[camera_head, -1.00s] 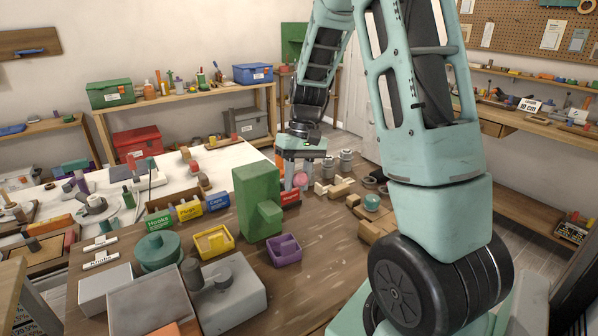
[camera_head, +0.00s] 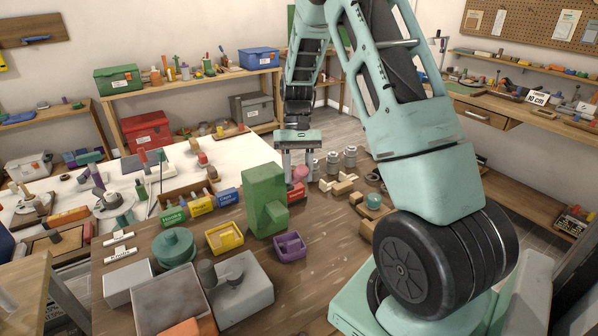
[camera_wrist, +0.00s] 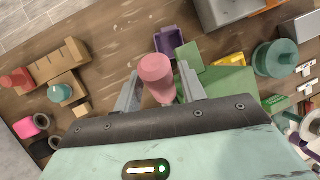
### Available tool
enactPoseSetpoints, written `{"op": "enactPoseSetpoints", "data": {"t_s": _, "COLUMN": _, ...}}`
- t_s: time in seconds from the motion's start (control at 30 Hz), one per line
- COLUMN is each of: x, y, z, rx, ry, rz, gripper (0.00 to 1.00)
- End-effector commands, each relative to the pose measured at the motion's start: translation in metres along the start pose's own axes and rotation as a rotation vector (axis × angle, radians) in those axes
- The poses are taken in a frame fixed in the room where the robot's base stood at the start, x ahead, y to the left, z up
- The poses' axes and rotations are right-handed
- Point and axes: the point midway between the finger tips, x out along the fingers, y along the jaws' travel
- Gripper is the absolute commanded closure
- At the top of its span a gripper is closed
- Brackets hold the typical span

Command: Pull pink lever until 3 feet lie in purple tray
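The pink lever's round knob (camera_wrist: 157,76) stands between my gripper's fingers in the wrist view. My gripper (camera_wrist: 160,92) is open, with one finger on each side of the knob; I cannot tell whether either touches it. In the head view my gripper (camera_head: 299,172) points down behind the green dispenser block (camera_head: 264,196), with the pink knob (camera_head: 301,173) low between its fingers. The purple tray (camera_head: 291,258) stands in front of the green block, at its right. It also shows in the wrist view (camera_wrist: 160,43). Its contents are too small to make out.
A yellow tray (camera_head: 224,246) and a teal round container (camera_head: 174,247) stand left of the green block. Labelled bins, such as the blue one (camera_head: 228,198), line the back. Wooden blocks (camera_head: 343,187) lie right of my gripper.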

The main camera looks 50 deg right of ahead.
Motion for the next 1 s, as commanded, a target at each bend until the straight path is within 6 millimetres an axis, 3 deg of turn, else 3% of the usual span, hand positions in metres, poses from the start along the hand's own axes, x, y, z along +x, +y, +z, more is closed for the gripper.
{"op": "enactPoseSetpoints", "data": {"t_s": 0.3, "x": 0.001, "y": 0.000, "z": 0.001, "rx": -0.001, "ry": -0.003, "rz": 0.000, "gripper": 0.50}}
{"op": "enactPoseSetpoints", "data": {"t_s": 0.47, "x": -0.011, "y": 0.000, "z": -0.001, "rx": -0.001, "ry": 0.001, "rz": -0.001, "gripper": 0.50}}
{"op": "enactPoseSetpoints", "data": {"t_s": 1.0, "x": -0.130, "y": 0.001, "z": -0.002, "rx": -0.001, "ry": 0.003, "rz": 0.000, "gripper": 0.50}}
